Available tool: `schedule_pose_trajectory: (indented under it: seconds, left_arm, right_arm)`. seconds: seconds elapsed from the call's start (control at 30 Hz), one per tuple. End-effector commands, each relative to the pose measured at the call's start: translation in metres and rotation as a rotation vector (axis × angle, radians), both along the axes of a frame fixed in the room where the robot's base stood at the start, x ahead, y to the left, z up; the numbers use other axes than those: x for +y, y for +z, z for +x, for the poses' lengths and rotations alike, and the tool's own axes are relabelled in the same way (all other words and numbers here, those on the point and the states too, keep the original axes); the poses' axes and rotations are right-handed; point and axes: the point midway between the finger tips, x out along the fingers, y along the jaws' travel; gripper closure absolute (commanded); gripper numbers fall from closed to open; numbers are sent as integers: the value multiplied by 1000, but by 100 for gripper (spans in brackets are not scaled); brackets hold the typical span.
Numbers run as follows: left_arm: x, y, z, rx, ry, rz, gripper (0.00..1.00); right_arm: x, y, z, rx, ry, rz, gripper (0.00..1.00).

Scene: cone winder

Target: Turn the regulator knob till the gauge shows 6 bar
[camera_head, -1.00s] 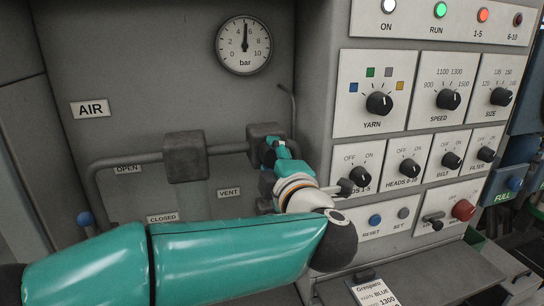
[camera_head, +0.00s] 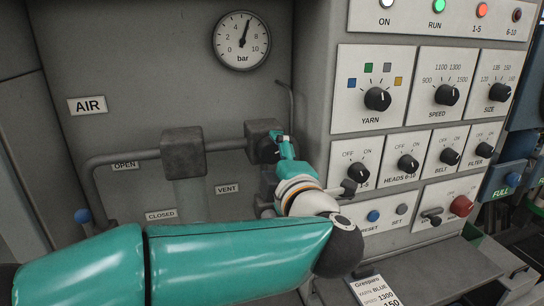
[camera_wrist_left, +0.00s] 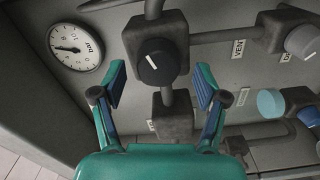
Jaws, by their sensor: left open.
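The pressure gauge (camera_head: 241,41) is a round white dial marked bar. Its dark needle points up and slightly right, covering the place of the 6, so it reads about 6 bar. It also shows in the left wrist view (camera_wrist_left: 75,47). The black regulator knob (camera_wrist_left: 157,63) with a white mark shows in the left wrist view; in the head view my gripper mostly hides it. My left gripper (camera_head: 283,147) is at the knob. In the wrist view its two fingers (camera_wrist_left: 160,86) are open, one on each side of the knob, with gaps visible. My right gripper is not in view.
Grey pipe blocks (camera_head: 182,152) and a blue-tipped lever (camera_head: 83,216) are on the air panel. The control panel with the yarn knob (camera_head: 377,99) stands close to the right of my gripper. A paper card (camera_head: 374,291) lies on the ledge below.

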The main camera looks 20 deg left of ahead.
Motion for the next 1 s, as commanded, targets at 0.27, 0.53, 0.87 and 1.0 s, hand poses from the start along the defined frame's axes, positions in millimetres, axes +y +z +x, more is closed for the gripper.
schedule_pose_trajectory:
  seconds: [0.27, 0.53, 0.87, 1.0]
  left_arm:
    - [-32, 0, -45, 0, -6, 1, 27]
    - [-55, -1, -80, 1, -5, 0, 27]
    - [-59, -2, -88, 3, -2, 0, 27]
    - [-59, -2, -88, 3, -2, 0, 27]
  right_arm:
    - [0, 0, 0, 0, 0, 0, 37]
    - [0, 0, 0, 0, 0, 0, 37]
    - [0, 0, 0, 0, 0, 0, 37]
    - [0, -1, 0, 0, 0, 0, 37]
